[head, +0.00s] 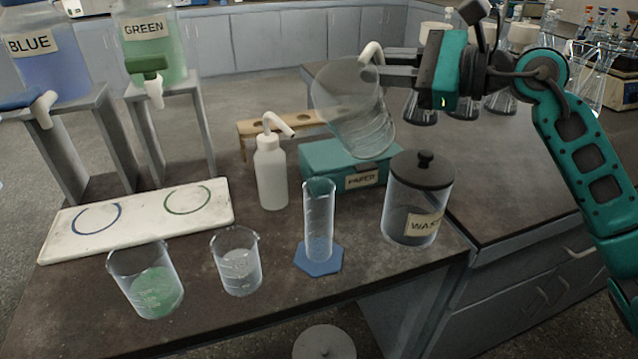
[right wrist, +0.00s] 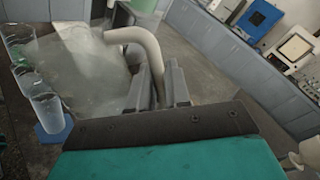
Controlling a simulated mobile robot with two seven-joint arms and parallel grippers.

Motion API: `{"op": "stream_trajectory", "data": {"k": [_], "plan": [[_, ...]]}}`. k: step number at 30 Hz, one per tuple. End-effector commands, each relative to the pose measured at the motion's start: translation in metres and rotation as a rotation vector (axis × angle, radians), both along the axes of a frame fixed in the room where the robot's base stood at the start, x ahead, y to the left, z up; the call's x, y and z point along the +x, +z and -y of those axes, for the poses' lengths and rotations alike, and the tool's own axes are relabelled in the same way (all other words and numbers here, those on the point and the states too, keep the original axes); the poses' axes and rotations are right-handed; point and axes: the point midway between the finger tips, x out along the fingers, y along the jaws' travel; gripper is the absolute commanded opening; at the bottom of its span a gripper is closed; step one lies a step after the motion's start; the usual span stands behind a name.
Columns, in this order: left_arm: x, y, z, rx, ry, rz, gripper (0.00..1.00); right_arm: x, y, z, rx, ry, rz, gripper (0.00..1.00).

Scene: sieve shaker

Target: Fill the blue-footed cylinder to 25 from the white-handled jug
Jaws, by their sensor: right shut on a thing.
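The blue-footed cylinder (head: 318,215) stands upright on the bench, with its hexagonal blue foot (head: 319,262) flat on the top. I cannot read its level. My right gripper (head: 372,72) is shut on the white handle of the clear jug (head: 352,112). The jug is held in the air, tilted, above and to the right of the cylinder, apart from it. In the right wrist view the white handle (right wrist: 140,48) is between the fingers (right wrist: 160,88), and the blue foot (right wrist: 54,130) shows at left. My left gripper is not in view.
A green-filled beaker (head: 155,285) and a clear beaker (head: 238,265) stand left of the cylinder. A white wash bottle (head: 270,172), teal paper box (head: 325,158) and lidded waste jar (head: 412,205) surround it. A white tray (head: 140,220) lies below the BLUE and GREEN tanks.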

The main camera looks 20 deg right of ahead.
Motion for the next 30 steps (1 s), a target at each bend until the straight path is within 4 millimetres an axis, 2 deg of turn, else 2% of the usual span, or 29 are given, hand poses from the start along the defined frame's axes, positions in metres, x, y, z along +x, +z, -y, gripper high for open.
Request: {"op": "stream_trajectory", "data": {"k": [30], "plan": [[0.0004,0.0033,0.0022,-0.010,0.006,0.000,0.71,-0.0029,0.0039,-0.0037,-0.039,0.000,0.035,0.00]]}}
